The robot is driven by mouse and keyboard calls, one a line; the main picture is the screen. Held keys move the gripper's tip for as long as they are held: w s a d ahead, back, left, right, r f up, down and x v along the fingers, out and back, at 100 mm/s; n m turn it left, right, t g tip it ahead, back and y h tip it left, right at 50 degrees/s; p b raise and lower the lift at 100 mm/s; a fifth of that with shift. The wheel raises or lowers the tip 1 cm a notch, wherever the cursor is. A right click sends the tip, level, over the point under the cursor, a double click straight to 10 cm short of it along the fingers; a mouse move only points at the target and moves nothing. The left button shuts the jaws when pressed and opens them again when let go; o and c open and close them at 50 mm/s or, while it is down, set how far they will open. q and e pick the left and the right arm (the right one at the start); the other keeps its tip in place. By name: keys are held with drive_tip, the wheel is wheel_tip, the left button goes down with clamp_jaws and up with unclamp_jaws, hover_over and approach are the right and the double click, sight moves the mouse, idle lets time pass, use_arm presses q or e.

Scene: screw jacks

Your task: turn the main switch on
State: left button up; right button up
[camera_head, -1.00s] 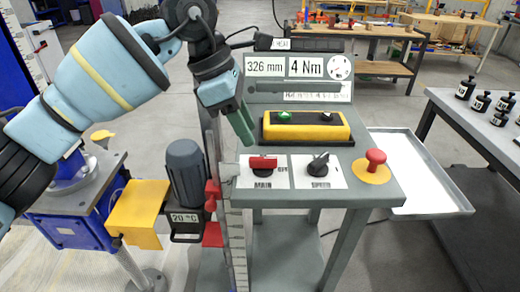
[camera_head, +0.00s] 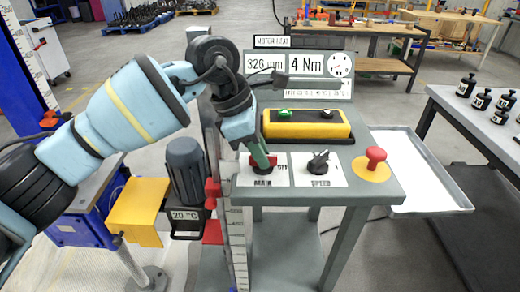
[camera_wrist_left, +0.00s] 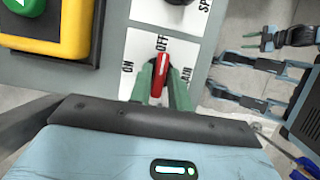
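The main switch (camera_head: 272,160) has a red handle on a white plate marked MAIN, at the left of the panel's front. In the left wrist view its red handle (camera_wrist_left: 160,75) points toward the OFF mark; the ON mark is to its left. My left gripper (camera_head: 262,160) is down at the switch. In the left wrist view its green fingers (camera_wrist_left: 161,80) stand on either side of the handle, close to it; I see no clear grip on it. My right gripper (camera_wrist_left: 266,39) shows small at the upper right there, its green fingers apart and empty.
A black speed knob (camera_head: 318,162) sits right of the switch, and a red mushroom button (camera_head: 375,157) further right. Behind is a yellow box (camera_head: 305,127) with a green button. A grey motor (camera_head: 186,168) and a ruler column (camera_head: 236,240) stand to the left. A tray (camera_head: 440,200) is at the right.

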use_arm(q)
clamp_jaws()
